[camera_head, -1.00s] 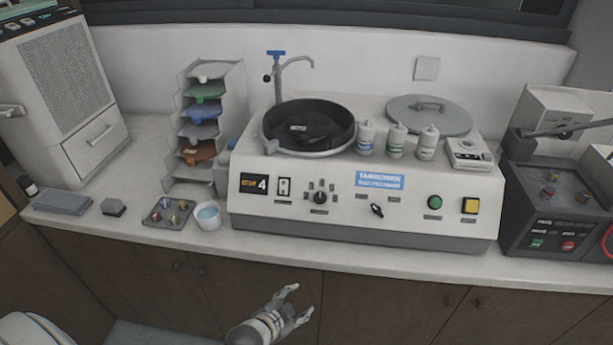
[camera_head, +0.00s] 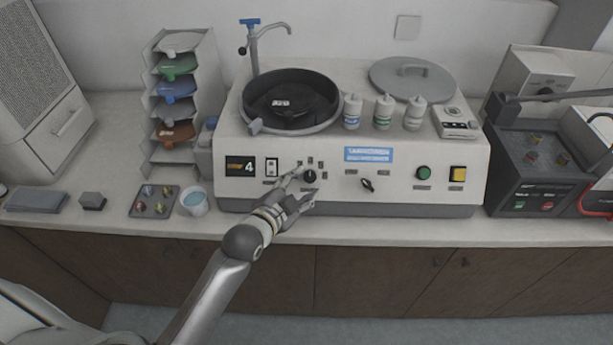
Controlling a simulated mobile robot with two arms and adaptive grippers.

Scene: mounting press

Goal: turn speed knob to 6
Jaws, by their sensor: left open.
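The grey-white grinding and polishing machine (camera_head: 400,200) stands on the counter. On its front panel is a round black knob (camera_head: 309,176) ringed by small dark marks; its own pointer setting is too small to read. A dark display (camera_head: 240,167) at the panel's left shows a 4. A second black knob (camera_head: 367,185), tilted, sits further right; I cannot read the label of either. My left gripper (camera_head: 304,187) is open in front of the ringed knob, fingers pointing at it, one above and one below. I cannot tell whether they touch it. My right gripper is out of view.
A green button (camera_head: 423,173) and a yellow one (camera_head: 457,174) are at the panel's right. A cup (camera_head: 193,202), a small tray (camera_head: 154,201) and a shelf rack (camera_head: 172,112) stand left. Bottles (camera_head: 383,111) stand on top. A dark press unit (camera_head: 535,170) is at right.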

